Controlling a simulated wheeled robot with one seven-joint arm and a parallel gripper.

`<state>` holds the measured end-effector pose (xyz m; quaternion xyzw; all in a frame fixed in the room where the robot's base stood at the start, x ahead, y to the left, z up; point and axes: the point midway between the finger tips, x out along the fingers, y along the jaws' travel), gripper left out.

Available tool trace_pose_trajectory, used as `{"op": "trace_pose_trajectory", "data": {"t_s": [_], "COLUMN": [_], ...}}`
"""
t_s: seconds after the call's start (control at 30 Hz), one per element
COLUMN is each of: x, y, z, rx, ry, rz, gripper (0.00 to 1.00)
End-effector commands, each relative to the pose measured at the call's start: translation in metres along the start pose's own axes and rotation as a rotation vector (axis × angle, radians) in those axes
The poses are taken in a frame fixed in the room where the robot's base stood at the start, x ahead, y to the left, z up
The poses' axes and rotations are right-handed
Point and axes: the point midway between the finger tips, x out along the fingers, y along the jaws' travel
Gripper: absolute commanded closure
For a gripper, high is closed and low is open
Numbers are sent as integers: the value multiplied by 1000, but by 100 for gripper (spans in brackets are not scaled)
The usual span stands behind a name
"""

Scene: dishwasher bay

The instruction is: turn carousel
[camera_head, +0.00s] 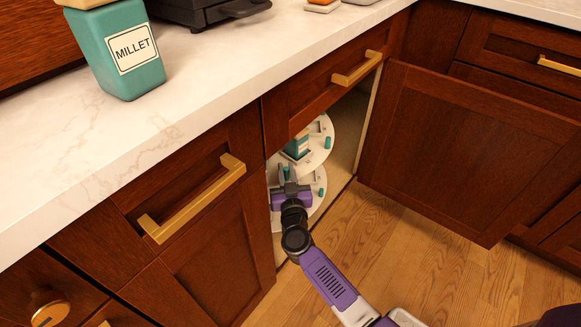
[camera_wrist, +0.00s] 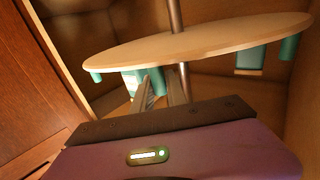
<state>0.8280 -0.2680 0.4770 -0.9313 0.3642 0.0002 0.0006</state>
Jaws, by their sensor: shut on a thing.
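The carousel is a pale two-tier turntable inside the open corner cabinet. Its upper disc (camera_head: 320,152) and lower disc (camera_head: 313,205) carry teal upright pegs. In the wrist view a disc (camera_wrist: 225,38) and the central pole (camera_wrist: 175,15) show. My gripper (camera_head: 287,178) reaches into the cabinet at the lower tier. It is shut on a teal peg (camera_head: 286,171) of the carousel; the contact is partly hidden. In the wrist view the fingers (camera_wrist: 164,85) are close together, beside the pole, with teal behind them.
A cabinet door (camera_head: 470,145) stands open at the right. The cabinet's side wall is close to the discs. A teal box (camera_head: 297,146) sits on the upper disc. A millet canister (camera_head: 118,55) stands on the countertop (camera_head: 215,75). The wooden floor (camera_head: 390,250) is clear.

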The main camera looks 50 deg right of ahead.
Motion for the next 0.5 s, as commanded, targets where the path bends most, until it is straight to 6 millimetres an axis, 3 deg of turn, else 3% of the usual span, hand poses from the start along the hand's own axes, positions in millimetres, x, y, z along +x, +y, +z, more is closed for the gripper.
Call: {"op": "trace_pose_trajectory", "data": {"t_s": [0.13, 0.17, 0.23, 0.5], "x": [0, 0, 0, 0], "y": [0, 0, 0, 1], "z": [0, 0, 0, 0], "rx": [-1, -1, -1, -1], "ry": [1, 1, 1, 1], "rz": [0, 0, 0, 1], "gripper": [100, 76, 63, 61]}}
